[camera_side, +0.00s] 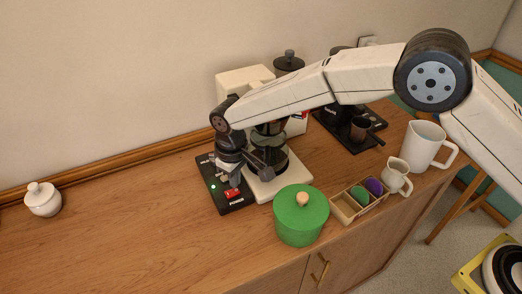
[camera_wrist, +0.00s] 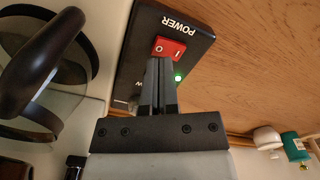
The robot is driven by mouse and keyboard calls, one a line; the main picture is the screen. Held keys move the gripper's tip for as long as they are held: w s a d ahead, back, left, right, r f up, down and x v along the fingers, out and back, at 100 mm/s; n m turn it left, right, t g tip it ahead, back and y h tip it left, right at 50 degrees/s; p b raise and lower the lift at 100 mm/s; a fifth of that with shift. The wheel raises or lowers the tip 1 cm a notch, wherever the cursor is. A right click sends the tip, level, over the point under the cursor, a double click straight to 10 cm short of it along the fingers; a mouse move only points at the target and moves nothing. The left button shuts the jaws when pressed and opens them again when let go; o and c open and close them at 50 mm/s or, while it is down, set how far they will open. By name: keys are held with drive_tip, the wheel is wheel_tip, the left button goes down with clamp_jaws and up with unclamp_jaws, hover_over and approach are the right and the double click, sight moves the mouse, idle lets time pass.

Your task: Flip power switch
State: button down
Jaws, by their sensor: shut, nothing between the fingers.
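The power switch (camera_wrist: 170,48) is a red rocker marked I and O on a black box (camera_wrist: 201,58) labelled POWER, with a green light (camera_wrist: 178,78) lit beside it. In the side view the red switch (camera_side: 232,193) sits near the front end of the box (camera_side: 222,207), and the green light glows behind it. My gripper (camera_wrist: 158,62) is shut and empty, pointing at the O end of the switch. In the side view my gripper (camera_side: 234,182) is low over the box, just behind the switch. I cannot tell whether the fingertips touch it.
A coffee maker (camera_side: 236,84) with a glass carafe stands right of the box. A green pot (camera_side: 300,228), a divided wooden tray (camera_side: 344,209) and white pitchers (camera_side: 424,142) stand further right. A white lidded jar (camera_side: 42,200) is far left. The wooden top between is clear.

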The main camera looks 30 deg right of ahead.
sight(239, 190)
drive_tip(key=shift+f, duration=1.2)
idle(1.1)
drive_tip(key=shift+r, duration=0.15)
drive_tip(key=shift+r, duration=3.4)
drive_tip(key=shift+s+d+r, duration=0.15)
drive_tip(key=shift+s+d, duration=0.05)
drive_tip(key=shift+d, duration=0.1)
drive_tip(key=s+d+r+m, duration=0.2)
drive_tip(key=s+d, duration=0.2)
drive_tip(key=d, duration=0.5)
drive_tip(key=s+d+r+m, duration=0.1)
drive_tip(key=s+d, duration=0.3)
drive_tip(key=d, duration=0.6)
drive_tip(key=s+d+f+m+t, duration=0.1)
drive_tip(key=s+d+m+t, duration=0.1)
drive_tip(key=s+d, duration=0.9)
drive_tip(key=shift+s+m+t, duration=0.25)
drive_tip(key=shift+m+t, duration=0.05)
drive_tip(key=shift+m, duration=0.2)
